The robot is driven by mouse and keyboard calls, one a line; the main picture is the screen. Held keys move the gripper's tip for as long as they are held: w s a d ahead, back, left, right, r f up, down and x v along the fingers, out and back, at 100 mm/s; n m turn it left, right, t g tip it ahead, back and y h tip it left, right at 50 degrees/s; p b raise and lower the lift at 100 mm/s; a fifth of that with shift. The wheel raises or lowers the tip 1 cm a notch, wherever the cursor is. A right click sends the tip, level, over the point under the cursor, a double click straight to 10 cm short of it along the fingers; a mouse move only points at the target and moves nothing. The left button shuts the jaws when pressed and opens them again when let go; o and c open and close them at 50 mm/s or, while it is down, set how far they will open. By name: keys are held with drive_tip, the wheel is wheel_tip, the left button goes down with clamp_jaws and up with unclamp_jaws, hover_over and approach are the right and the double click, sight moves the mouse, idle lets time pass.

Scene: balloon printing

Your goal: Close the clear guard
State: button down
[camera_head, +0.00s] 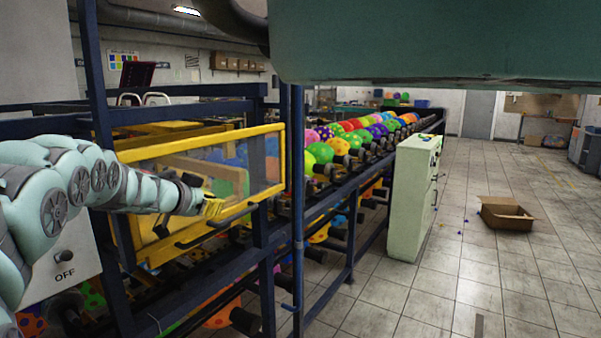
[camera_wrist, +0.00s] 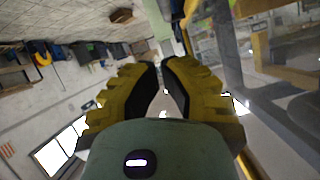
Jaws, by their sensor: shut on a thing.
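The clear guard (camera_head: 262,160) is a see-through panel in a yellow frame, at the left of the head view on the front of the blue-framed machine. It stands roughly upright, and coloured balloons show through it. A black bar handle (camera_head: 240,214) runs along its lower front. My gripper (camera_head: 214,207) reaches in from the left and is shut at the guard's lower front, by the handle. In the wrist view its yellow, black-padded fingers (camera_wrist: 162,75) are close together. The exact contact between the fingers and the handle is hidden.
A blue post (camera_head: 298,200) stands right of the guard. A row of colourful balloons (camera_head: 350,135) runs back along the machine. A pale green cabinet (camera_head: 410,200) stands at its right side. An open cardboard box (camera_head: 507,213) lies on the tiled floor, which is mostly free.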

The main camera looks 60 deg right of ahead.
drive_tip(key=p+v, duration=0.5)
drive_tip(key=v, duration=0.1)
drive_tip(key=shift+p, duration=0.35)
drive_tip(key=shift+a, duration=0.15)
